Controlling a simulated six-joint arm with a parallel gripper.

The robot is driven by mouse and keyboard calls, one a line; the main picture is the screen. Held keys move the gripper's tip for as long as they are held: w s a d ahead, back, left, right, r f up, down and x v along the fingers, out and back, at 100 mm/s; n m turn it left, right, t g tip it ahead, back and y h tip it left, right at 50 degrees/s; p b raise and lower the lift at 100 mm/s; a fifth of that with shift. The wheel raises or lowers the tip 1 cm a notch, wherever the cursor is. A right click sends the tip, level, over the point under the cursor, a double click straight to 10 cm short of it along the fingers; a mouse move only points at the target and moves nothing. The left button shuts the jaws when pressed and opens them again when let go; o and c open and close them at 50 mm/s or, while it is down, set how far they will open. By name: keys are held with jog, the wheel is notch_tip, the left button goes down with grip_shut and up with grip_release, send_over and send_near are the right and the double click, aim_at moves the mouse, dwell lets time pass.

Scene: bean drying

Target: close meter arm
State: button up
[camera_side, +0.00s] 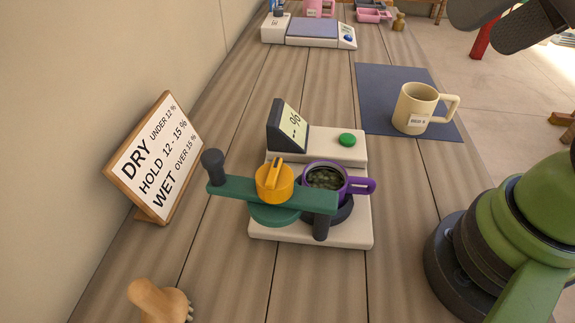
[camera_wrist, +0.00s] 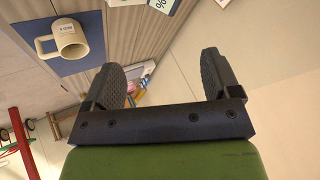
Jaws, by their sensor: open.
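The meter has a white base (camera_side: 262,232), a tilted display (camera_side: 290,128) reading "-- %" and a green button (camera_side: 347,140). Its green meter arm (camera_side: 228,187) runs left to right under an orange knob (camera_side: 275,181). My gripper (camera_wrist: 162,66) is open and empty in the wrist view, away from the meter.
A cream mug (camera_side: 413,110) stands on a blue mat (camera_side: 375,82) behind right. A DRY/HOLD/WET sign (camera_side: 155,160) stands at left. A wooden brush (camera_side: 158,300) lies in front. A scale (camera_side: 312,30) is at the back. Bare table surrounds the meter.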

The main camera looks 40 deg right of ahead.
jog(key=c, duration=0.4)
jog(key=w+a+r+n+g, duration=0.3)
jog(key=w+a+n, duration=0.1)
jog(key=w+n, duration=0.25)
jog(key=n+g+h, duration=0.2)
jog(key=n+g, duration=0.2)
jog(key=n, duration=1)
send_over(212, 154)
notch_tip(212, 154, down, 9)
jog(key=shift+a+f+n, duration=0.1)
jog(key=shift+f+n, duration=0.2)
jog(key=shift+n, duration=0.05)
notch_tip(212, 154, down, 9)
jog(key=shift+f, duration=0.15)
grip_shut()
